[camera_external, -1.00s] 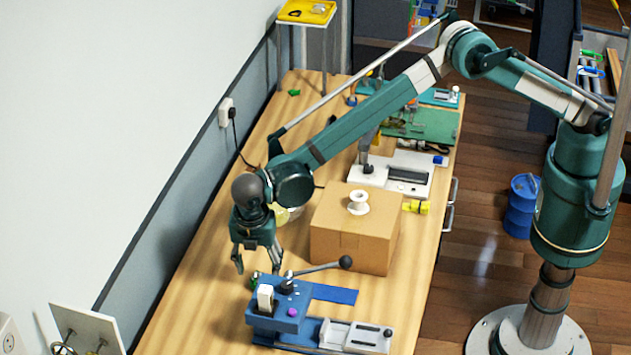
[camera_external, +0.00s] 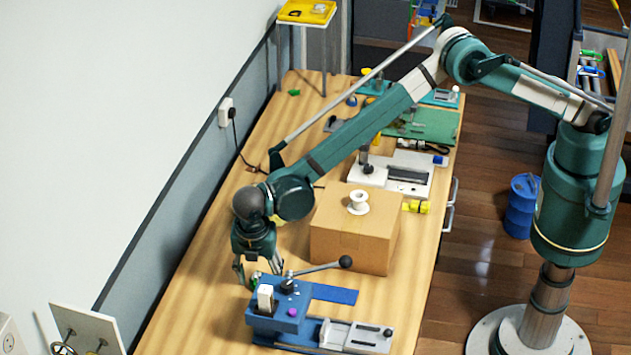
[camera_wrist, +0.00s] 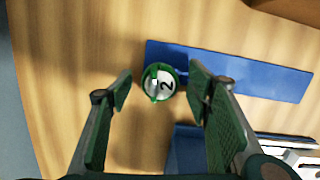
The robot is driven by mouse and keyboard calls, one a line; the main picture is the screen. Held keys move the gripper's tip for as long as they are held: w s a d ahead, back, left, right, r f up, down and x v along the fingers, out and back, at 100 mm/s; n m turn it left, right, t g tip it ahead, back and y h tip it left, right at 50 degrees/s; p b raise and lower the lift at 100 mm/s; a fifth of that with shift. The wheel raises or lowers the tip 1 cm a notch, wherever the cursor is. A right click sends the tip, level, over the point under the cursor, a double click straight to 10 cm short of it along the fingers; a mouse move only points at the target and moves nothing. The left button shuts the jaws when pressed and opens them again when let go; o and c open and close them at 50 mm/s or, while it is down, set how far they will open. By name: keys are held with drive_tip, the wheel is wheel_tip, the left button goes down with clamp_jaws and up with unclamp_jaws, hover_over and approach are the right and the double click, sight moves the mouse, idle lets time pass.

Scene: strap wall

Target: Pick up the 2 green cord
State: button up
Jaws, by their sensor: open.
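The green cord marked "2" (camera_wrist: 158,82) shows in the wrist view as a small round green-rimmed piece with a pale face and a dark 2. It lies at the left end of a flat blue strip. My gripper (camera_wrist: 158,88) is open, with one finger to the left of the cord and one to the right; neither finger appears to touch it. In the external view my gripper (camera_external: 259,272) is low over the bench, just behind the blue lever device, and a bit of green shows near the fingertips. The cord is mostly hidden there.
The blue lever device (camera_external: 285,308) stands directly in front of my gripper, its black-knobbed lever (camera_external: 345,262) reaching right. A cardboard box (camera_external: 350,240) with a white spool (camera_external: 358,203) stands to the right. The wall is close on the left. Bare bench (camera_external: 180,310) lies left of the device.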

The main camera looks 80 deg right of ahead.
drive_tip(key=shift+c, duration=0.7)
drive_tip(key=c, duration=0.8)
drive_tip(key=shift+c, duration=0.2)
drive_tip(key=shift+r, duration=0.1)
wheel_tip(320, 180, up, 10)
